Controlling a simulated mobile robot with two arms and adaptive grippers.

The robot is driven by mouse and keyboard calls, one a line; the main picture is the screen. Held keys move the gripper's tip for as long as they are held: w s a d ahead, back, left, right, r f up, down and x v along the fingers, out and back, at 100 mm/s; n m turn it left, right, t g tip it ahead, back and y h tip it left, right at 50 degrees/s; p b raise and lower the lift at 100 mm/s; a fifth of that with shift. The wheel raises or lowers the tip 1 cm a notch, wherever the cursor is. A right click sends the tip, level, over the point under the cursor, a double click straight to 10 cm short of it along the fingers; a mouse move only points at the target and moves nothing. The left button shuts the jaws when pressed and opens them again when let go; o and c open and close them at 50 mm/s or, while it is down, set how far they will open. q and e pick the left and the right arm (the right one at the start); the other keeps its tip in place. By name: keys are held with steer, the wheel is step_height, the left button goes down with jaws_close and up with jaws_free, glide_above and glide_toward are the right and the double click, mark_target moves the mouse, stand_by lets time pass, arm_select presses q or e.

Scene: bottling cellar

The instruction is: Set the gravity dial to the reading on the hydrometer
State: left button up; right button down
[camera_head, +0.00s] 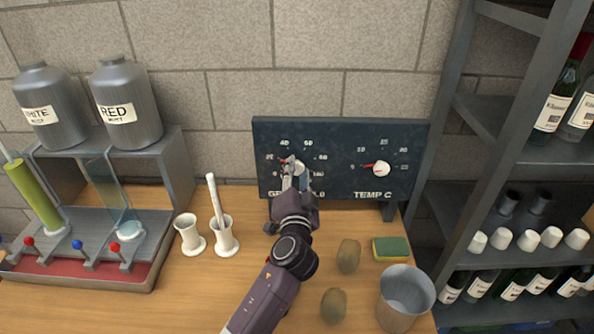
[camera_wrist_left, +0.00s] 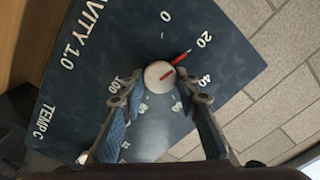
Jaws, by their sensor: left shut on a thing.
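The dark gauge board (camera_head: 345,133) stands against the wall. Its left dial, marked GRAVITY, is mostly hidden by my left gripper (camera_head: 295,170) in the head view. In the left wrist view my left gripper (camera_wrist_left: 159,83) is shut on the white gravity dial knob (camera_wrist_left: 158,75), a finger on each side. The knob's red pointer (camera_wrist_left: 182,56) points at about 20. The hydrometer's pale stem (camera_head: 5,152) sticks out of a tall cylinder of yellow-green liquid (camera_head: 36,195) at the far left; its scale is too small to read. My right gripper is out of view.
The TEMP C knob (camera_head: 382,168) is to the right. A second cylinder (camera_head: 108,185), levers and a red tray (camera_head: 75,272) stand left. Two white cups (camera_head: 189,238), corks (camera_head: 348,256), a sponge (camera_head: 391,248) and a metal cup (camera_head: 404,298) are on the table. A bottle shelf (camera_head: 480,180) bounds the right.

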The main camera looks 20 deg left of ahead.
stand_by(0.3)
arm_select(q)
steer(key=o, duration=1.1)
steer(key=shift+r, duration=0.1)
step_height(320, 180, up, 10)
steer(key=shift+f, duration=0.1)
steer(key=shift+o, duration=0.3)
